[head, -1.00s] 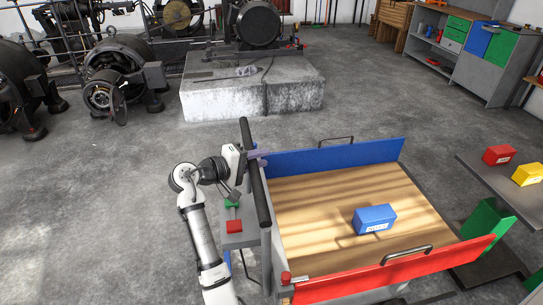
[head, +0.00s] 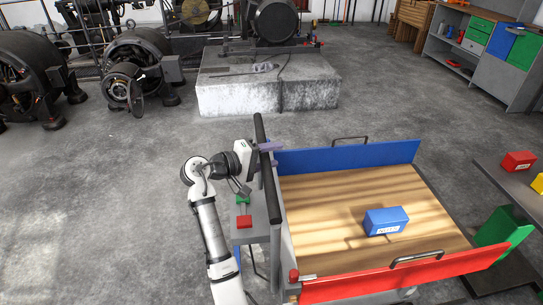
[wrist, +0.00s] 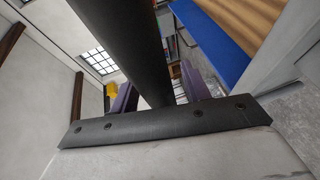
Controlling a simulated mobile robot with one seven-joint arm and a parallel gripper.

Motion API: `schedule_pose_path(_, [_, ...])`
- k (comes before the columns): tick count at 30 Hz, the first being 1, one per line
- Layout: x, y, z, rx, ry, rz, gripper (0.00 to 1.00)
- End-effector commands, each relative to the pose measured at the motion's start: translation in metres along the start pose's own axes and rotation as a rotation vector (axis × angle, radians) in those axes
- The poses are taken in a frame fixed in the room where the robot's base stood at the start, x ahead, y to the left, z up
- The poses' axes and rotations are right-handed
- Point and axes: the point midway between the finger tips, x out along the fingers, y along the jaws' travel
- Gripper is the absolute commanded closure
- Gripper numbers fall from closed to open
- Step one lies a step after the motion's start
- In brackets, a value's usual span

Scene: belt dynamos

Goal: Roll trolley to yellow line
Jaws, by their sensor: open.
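The trolley (head: 340,207) has a wooden bed, a blue side panel (head: 350,155) at the back and a red side panel (head: 400,275) at the front. Its black push bar (head: 267,175) runs along the left end. My gripper (head: 270,147) is at the far part of this bar, its purple fingers open. In the wrist view the bar (wrist: 125,40) passes between the open fingers (wrist: 160,90); I cannot tell whether they touch it. I see no yellow line on the floor in view.
A labelled blue box (head: 386,222) lies on the bed. A concrete plinth (head: 268,97) with machinery stands behind, dynamos (head: 140,70) at the back left. A bench (head: 500,185) with a red box (head: 518,161) stands close on the right. The floor at left is clear.

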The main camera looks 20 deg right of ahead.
Motion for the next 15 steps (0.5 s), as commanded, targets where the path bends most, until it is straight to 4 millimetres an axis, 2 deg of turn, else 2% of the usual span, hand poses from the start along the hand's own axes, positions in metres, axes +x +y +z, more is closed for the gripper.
schedule_pose_path(5, [-0.028, -0.002, -0.001, 0.001, 0.006, 0.001, 0.53])
schedule_pose_path(15, [-0.103, -0.002, -0.001, 0.001, 0.004, 0.0, 0.53])
